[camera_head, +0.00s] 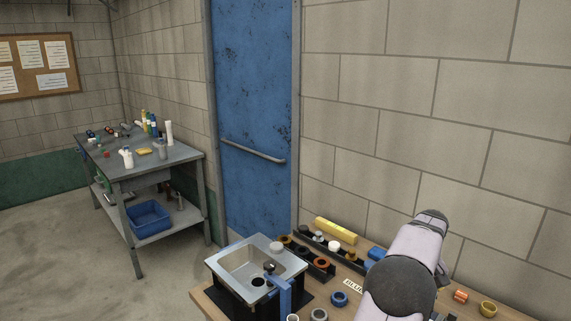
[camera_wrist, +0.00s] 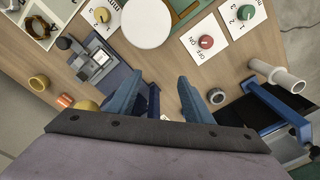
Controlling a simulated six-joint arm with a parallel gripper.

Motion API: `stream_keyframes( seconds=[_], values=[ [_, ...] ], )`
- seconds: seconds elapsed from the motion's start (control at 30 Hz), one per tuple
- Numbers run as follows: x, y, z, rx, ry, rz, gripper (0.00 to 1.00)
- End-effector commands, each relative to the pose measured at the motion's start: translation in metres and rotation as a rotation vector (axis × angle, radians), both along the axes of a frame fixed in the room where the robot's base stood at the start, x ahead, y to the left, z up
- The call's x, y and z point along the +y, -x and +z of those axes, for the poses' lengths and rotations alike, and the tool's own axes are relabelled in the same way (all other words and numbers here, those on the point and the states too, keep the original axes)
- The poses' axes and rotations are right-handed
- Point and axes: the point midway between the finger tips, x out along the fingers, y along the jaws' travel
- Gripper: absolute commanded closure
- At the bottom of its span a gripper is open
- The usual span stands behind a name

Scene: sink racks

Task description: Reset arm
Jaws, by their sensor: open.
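In the wrist view, my gripper (camera_wrist: 166,96) shows two blue fingers spread apart with nothing held between them. It points down over the wooden table (camera_wrist: 105,68) and is clear of its top. In the head view, my grey and black arm rises over the right of the table; the gripper itself is not visible there. The metal sink (camera_head: 232,263) sits at the table's left end. Dark racks (camera_head: 317,268) holding rings and small caps stand behind it.
A yellow block (camera_head: 336,231) lies by the wall. A blue ring (camera_head: 339,298) and yellow cup (camera_head: 488,309) are on the table. Wrist view shows a white disc (camera_wrist: 148,22), red knob panel (camera_wrist: 205,42) and white-ended tube (camera_wrist: 277,75). A grey workbench (camera_head: 187,156) stands far left.

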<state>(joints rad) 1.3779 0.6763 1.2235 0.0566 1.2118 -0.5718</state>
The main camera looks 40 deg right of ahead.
Motion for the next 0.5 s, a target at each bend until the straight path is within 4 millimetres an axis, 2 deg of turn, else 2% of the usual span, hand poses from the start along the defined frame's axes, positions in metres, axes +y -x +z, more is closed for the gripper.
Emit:
stream_keyframes(
  seconds=[0.03,0.1,0.17,0.27,0.3,0.4,0.5],
  values=[
    [0.019,-0.031,0.003,0.000,-0.003,0.040,0.54],
    [0.047,-0.069,0.006,0.000,-0.005,0.083,0.54],
    [0.075,-0.099,0.009,0.000,-0.006,0.123,0.54],
    [0.129,-0.142,0.012,0.001,-0.010,0.187,0.54],
    [0.152,-0.156,0.013,0.000,-0.010,0.215,0.54],
    [0.213,-0.183,0.009,0.005,-0.014,0.287,0.54],
    [0.270,-0.196,0.000,0.012,-0.014,0.367,0.54]
  ],
)
